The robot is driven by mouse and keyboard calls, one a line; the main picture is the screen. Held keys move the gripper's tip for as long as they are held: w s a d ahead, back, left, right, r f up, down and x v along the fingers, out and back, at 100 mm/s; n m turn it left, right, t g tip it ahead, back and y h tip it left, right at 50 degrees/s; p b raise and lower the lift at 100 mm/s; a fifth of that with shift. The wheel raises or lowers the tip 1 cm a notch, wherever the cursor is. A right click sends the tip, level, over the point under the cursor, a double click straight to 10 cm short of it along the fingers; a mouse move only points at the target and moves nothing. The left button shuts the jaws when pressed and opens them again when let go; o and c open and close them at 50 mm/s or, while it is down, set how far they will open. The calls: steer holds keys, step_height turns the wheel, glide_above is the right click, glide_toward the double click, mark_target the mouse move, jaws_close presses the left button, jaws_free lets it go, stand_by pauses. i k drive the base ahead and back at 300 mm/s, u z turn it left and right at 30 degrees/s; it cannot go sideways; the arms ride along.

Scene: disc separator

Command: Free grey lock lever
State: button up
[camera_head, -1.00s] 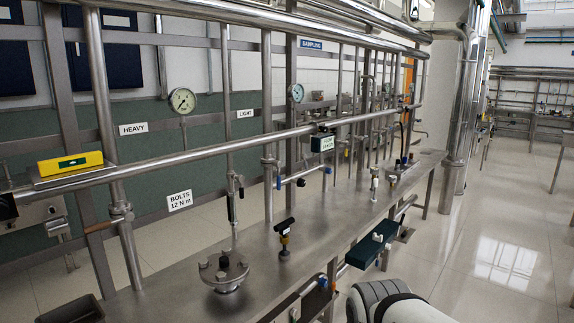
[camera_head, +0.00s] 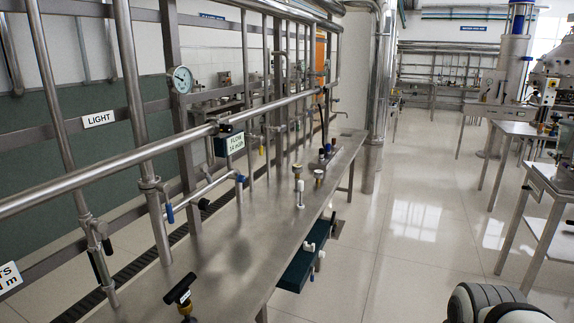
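I cannot make out a grey lock lever for certain in the head view. At the right edge stands steel machinery (camera_head: 552,88) with several fittings; its details are too small to tell whether a lever is among them. A rounded grey and white part of my own arm shows at the bottom right corner. My gripper's fingers are outside the picture, so what they hold is hidden.
A long steel bench (camera_head: 240,245) with pipes and a gauge (camera_head: 181,79) runs along the left. A black T-handle (camera_head: 178,290) stands near its front. A dark green box (camera_head: 303,255) juts from its side. Steel tables (camera_head: 537,187) stand at right. The tiled floor (camera_head: 408,235) between is clear.

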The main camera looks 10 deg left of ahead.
mark_target(203, 167)
steer(key=u, duration=0.15)
steer(key=i, duration=1.35)
steer(key=u, duration=0.85)
steer(key=k, duration=0.8)
steer(key=u, duration=0.15)
steer(key=i, duration=0.55)
steer(key=z, duration=0.05)
